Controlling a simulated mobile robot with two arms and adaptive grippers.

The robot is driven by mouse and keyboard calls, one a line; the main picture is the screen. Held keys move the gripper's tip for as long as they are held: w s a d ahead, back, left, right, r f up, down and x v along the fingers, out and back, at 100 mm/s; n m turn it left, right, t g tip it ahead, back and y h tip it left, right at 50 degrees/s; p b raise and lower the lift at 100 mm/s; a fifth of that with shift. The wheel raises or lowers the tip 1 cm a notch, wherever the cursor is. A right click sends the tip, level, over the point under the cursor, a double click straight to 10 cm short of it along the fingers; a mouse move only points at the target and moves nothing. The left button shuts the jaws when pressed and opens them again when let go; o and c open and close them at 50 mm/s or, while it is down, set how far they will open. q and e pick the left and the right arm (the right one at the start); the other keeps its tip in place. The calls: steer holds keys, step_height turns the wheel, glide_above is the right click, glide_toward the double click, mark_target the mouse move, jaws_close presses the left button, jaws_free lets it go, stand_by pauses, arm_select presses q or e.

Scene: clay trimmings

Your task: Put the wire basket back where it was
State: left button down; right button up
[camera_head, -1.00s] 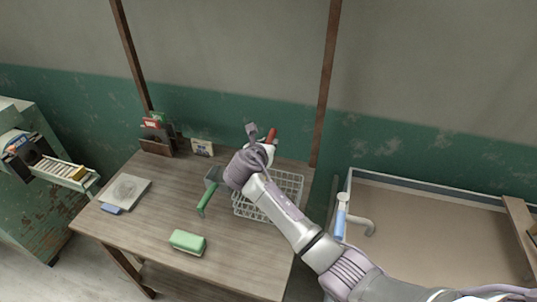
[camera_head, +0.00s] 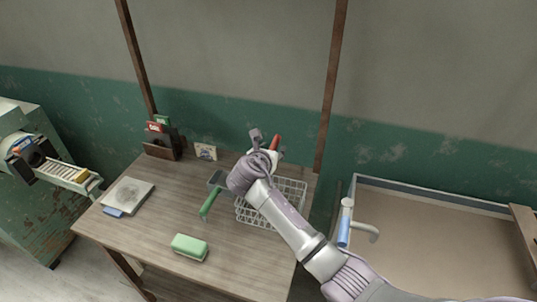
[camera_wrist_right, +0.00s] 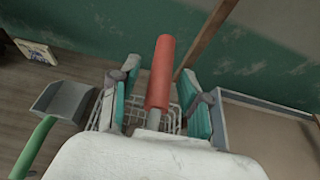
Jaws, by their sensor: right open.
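The wire basket (camera_head: 292,188), a light grid of wire, stands on the right part of the wooden table. My right forearm and wrist hide part of it. My right gripper (camera_head: 267,143) is above the basket's far side, its fingers apart. In the right wrist view, a red handle (camera_wrist_right: 160,70) on a grey shaft shows between the open fingers, and part of the basket (camera_wrist_right: 172,123) shows behind. I cannot tell whether the handle touches a finger. The red handle also shows beside the gripper in the head view (camera_head: 275,144). My left gripper is out of view.
A green-handled scoop (camera_head: 209,203) lies left of the basket. A green block (camera_head: 189,247), a grey slab (camera_head: 128,194) and a card holder (camera_head: 160,146) are on the table (camera_head: 165,215). A sink basin (camera_head: 440,235) with a tap (camera_head: 346,222) is on the right.

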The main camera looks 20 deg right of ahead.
steer(key=b+v, duration=0.1)
steer(key=v, duration=1.1)
steer(key=shift+b, duration=0.35)
steer(key=shift+a+f, duration=0.1)
steer(key=shift+f, duration=0.1)
